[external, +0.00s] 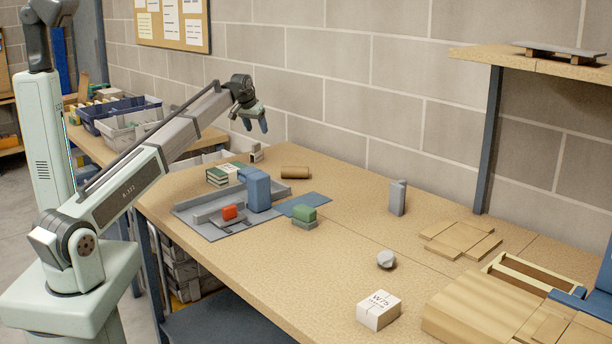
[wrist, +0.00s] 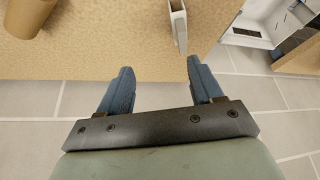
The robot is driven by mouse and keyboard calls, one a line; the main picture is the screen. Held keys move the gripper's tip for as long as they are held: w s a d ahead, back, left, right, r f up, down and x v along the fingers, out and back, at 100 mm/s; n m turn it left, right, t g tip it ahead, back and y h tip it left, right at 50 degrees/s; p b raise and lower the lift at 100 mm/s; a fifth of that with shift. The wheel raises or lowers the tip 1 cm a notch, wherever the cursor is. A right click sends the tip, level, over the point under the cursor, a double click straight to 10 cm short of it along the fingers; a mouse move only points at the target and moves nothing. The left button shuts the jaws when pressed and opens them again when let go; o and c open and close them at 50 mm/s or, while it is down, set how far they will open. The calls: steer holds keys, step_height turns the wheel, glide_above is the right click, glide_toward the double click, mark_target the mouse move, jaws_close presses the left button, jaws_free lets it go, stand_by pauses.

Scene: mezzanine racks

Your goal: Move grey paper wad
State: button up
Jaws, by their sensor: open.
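A small rounded grey lump (external: 386,259), which looks like the grey paper wad, sits on the open tabletop right of centre, behind a white box. It is too small to make out its surface, and I do not see it in the wrist view. My gripper (external: 256,124) is open and empty, raised above the table's far left end, well away from the lump. In the wrist view its two blue fingers (wrist: 160,66) are spread apart, with nothing between them.
A white box (external: 379,310) marked W75 stands near the lump. A brown roll (external: 295,172), an upright grey-blue block (external: 397,198) and flat wooden pieces (external: 462,240) lie around. The middle tabletop is clear.

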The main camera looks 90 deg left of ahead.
steer(key=w+d+r+m+t+h, duration=0.1)
steer(key=w+d+m, duration=0.2)
steer(key=w+d, duration=1.15)
steer(key=w+d+m+t, duration=0.1)
steer(key=w+d+m, duration=0.1)
steer(key=w+d, duration=1.25)
steer(key=w+d+m+t+h, duration=0.1)
steer(key=w+d+m, duration=0.1)
steer(key=w+d, duration=0.6)
steer(key=w+d+m+h, duration=0.15)
steer(key=w+d, duration=0.25)
steer(key=d, duration=0.8)
steer(key=s+d+m+h, duration=0.3)
steer(key=d+m, duration=1.5)
steer(key=m, duration=0.9)
steer(key=shift+s+f, duration=0.3)
steer(key=shift+s, duration=0.35)
steer(key=shift+w+f, duration=0.1)
